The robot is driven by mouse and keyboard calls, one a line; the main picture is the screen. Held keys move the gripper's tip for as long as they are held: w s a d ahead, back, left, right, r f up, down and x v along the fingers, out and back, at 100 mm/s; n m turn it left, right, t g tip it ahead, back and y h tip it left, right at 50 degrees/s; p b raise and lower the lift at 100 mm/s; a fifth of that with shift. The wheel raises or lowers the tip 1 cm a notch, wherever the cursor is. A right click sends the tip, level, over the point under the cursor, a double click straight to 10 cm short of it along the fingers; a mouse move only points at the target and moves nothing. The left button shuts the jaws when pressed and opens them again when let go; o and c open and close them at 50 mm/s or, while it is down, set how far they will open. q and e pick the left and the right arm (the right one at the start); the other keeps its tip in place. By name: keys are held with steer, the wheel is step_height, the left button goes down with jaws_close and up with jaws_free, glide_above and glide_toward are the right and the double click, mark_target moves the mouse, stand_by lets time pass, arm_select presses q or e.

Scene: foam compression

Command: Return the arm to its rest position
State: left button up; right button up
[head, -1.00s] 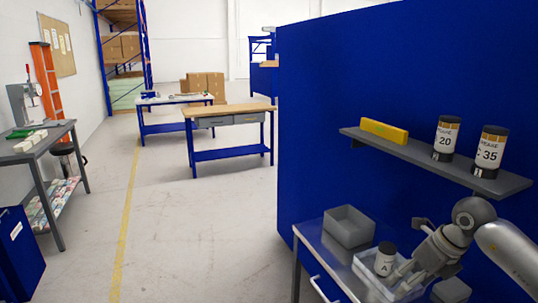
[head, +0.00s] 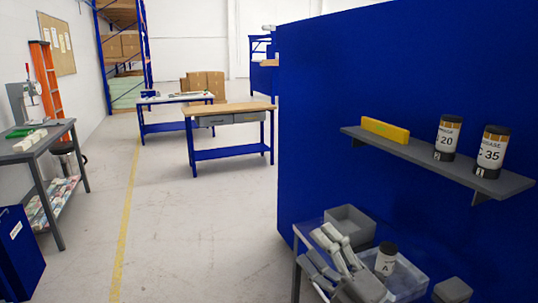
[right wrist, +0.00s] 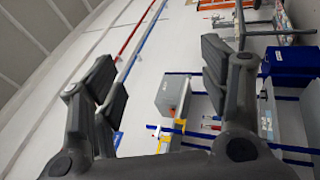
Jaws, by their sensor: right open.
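My right gripper (head: 324,250) is low in the head view, over the left part of the steel table (head: 308,235). Its fingers point up and to the left. In the right wrist view its two fingers (right wrist: 160,75) stand wide apart with nothing between them. A small dark-capped bottle marked A (head: 385,262) stands upright in a clear tray (head: 412,283), to the right of the gripper. The gripper partly hides the tray and the table. My left gripper is not in view.
A grey open bin (head: 368,228) sits close behind the gripper. A grey block (head: 452,290) is at the right. A tall blue panel (head: 330,130) carries a shelf (head: 420,155) with a yellow block (head: 385,130) and two jars marked 20 (head: 447,138) and 35 (head: 492,152). Open floor lies left.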

steer(key=s+d+f+m+g+h, duration=0.2)
steer(key=s+d+f+m+h, duration=0.1)
steer(key=d+f+m+h, duration=0.5)
steer(key=s+d+f+m+g+h, duration=0.1)
steer(key=s+d+f+m+h, duration=0.2)
steer(key=d+f+m+h, duration=0.55)
steer(key=s+a+f+m+g+y, duration=0.1)
steer(key=s+a+f+m+g, duration=0.1)
steer(key=s+f+g, duration=0.45)
steer(key=s+a+f+m+g+y, duration=0.1)
steer(key=s+a+f+m, duration=0.2)
steer(key=s, duration=0.6)
steer(key=s+a+f+m+g+y, duration=0.1)
steer(key=s+f+m+g, duration=0.1)
steer(key=s+f+g, duration=0.35)
steer(key=s+f, duration=0.2)
steer(key=f, duration=1.2)
steer(key=s+f, duration=0.2)
steer(key=f, duration=1.2)
steer(key=s+d+f, duration=0.3)
steer(key=s+f, duration=1.1)
steer(key=s, duration=0.2)
